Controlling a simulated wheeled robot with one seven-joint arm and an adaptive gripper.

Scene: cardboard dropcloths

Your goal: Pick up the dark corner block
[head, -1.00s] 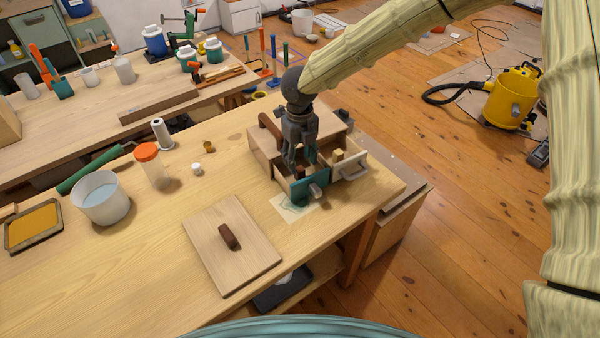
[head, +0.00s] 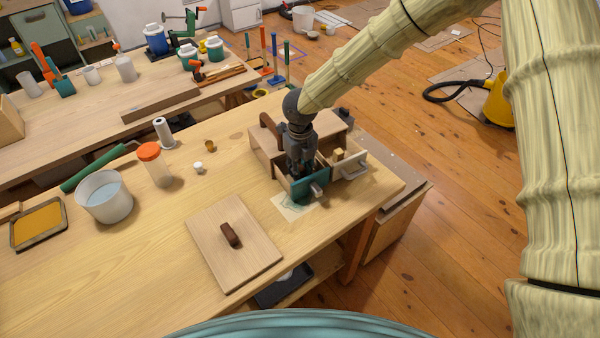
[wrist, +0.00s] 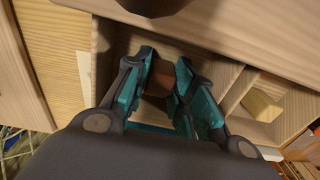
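Whether a pad touches the block is not clear. The gripper (head: 300,172) also shows in the head view, pointing down over the drawer.
The wooden drawer box (head: 265,145) stands around my gripper, its walls close to the fingers. A second open drawer on the right holds a pale yellow block (head: 338,154). A wooden lid with a dark handle (head: 232,262) lies in front. The left table holds a white bucket (head: 105,205).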

